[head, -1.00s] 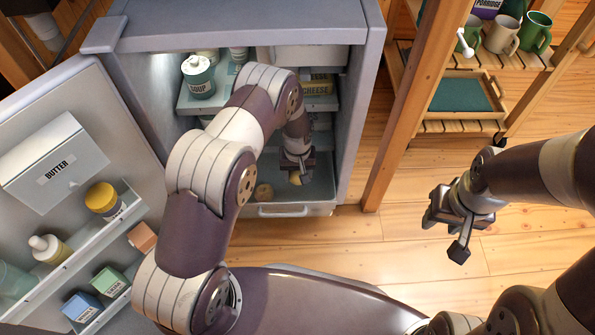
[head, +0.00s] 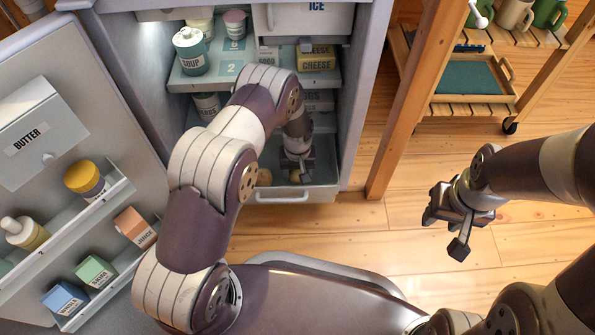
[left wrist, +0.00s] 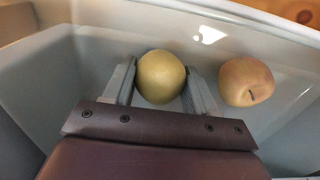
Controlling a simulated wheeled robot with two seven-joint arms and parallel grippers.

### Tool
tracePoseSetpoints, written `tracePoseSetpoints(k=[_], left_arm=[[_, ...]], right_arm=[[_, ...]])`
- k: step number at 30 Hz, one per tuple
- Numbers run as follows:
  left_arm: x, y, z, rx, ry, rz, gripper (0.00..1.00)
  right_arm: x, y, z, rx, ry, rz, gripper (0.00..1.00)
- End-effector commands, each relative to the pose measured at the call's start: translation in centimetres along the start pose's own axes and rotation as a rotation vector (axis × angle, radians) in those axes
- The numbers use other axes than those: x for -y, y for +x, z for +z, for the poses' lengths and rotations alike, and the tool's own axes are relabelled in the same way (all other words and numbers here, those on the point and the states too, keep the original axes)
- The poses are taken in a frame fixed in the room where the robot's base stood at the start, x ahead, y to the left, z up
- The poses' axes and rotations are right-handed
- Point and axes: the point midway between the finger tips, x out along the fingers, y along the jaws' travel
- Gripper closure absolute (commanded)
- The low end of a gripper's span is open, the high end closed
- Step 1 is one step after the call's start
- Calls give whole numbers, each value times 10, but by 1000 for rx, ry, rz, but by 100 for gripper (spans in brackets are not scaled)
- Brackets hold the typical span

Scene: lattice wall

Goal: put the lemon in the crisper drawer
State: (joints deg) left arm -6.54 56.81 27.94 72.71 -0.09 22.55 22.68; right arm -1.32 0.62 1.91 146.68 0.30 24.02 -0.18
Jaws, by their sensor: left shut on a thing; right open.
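The crisper drawer (head: 322,190) is pulled out at the bottom of the open fridge. My left gripper (head: 297,174) reaches down into it. In the left wrist view the gripper (left wrist: 160,85) is shut on the yellow round lemon (left wrist: 160,76), with one finger on each side. The lemon is inside the drawer's walls; I cannot tell whether it touches the floor. In the head view the gripper mostly hides it. A brownish round fruit (left wrist: 246,81) lies in the drawer beside it, apart from the fingers. My right gripper (head: 456,217) is open and empty, outside the fridge over the wooden floor.
Fridge shelves above the drawer hold a soup container (head: 191,51) and cheese boxes (head: 318,58). The open fridge door (head: 110,215) at left carries a butter box (head: 35,135) and several cartons. A wooden rack (head: 400,110) stands right of the fridge. The floor right of the drawer is clear.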

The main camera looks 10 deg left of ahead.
Motion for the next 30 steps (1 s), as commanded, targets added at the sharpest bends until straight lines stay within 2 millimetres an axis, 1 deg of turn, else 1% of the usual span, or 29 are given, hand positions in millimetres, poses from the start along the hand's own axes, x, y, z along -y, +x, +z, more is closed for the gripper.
tracePoseSetpoints(k=[26,27,29,30], left_arm=[[0,12,0,0,0,0,77],[0,12,0,0,0,0,37],[0,12,0,0,0,0,17],[0,12,0,0,0,0,14]], right_arm=[[0,8,1,0,0,0,57],[0,8,1,0,0,0,57],[0,8,1,0,0,0,57],[0,8,1,0,0,0,57]])
